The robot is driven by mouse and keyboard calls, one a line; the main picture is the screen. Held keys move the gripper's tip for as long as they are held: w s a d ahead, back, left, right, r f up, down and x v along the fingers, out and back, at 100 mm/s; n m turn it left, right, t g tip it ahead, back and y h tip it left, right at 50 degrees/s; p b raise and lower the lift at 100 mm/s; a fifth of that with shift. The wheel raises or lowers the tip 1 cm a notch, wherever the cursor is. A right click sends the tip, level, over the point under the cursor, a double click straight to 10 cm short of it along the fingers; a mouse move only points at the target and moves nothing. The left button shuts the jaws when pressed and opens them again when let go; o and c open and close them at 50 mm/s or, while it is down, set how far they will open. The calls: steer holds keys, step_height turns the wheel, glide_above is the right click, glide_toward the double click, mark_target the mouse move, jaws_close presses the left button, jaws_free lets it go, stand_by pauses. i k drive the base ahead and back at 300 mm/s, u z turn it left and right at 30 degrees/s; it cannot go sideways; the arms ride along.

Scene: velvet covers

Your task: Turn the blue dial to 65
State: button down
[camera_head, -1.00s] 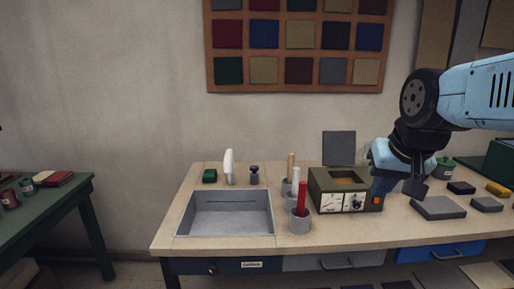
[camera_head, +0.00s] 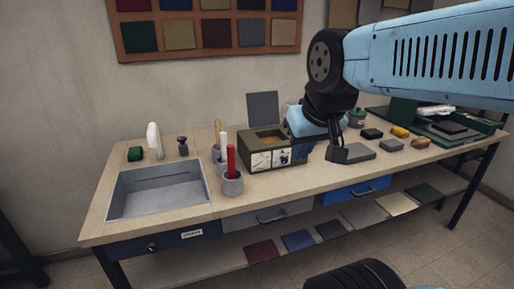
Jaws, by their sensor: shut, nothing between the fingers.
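The olive box (camera_head: 257,147) stands on the bench, right of the cups. Its front carries two pale panels. The blue dial (camera_head: 284,157) appears as a small dark-blue knob on the right panel; its pointer and scale numbers are too small to read. My gripper (camera_head: 336,151) is shut and empty, pointing down to the right of the box, apart from the dial. My blue wrist overlaps the box's right end from this view, and the dark fingers overlap the left end of a grey block (camera_head: 360,152).
A grey cup with a red rod (camera_head: 232,181) stands just left of the box front. A sink (camera_head: 150,190) is farther left. Small blocks (camera_head: 391,145) and a green tray (camera_head: 436,137) lie to the right. The bench's front strip before the box is clear.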

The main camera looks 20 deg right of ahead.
mark_target(284, 160)
steer(key=u, duration=0.95)
steer(key=i, duration=0.1)
steer(key=z, duration=2.85)
steer(key=k, duration=0.9)
steer(key=u, duration=0.15)
steer(key=i, duration=0.5)
steer(key=u, duration=0.15)
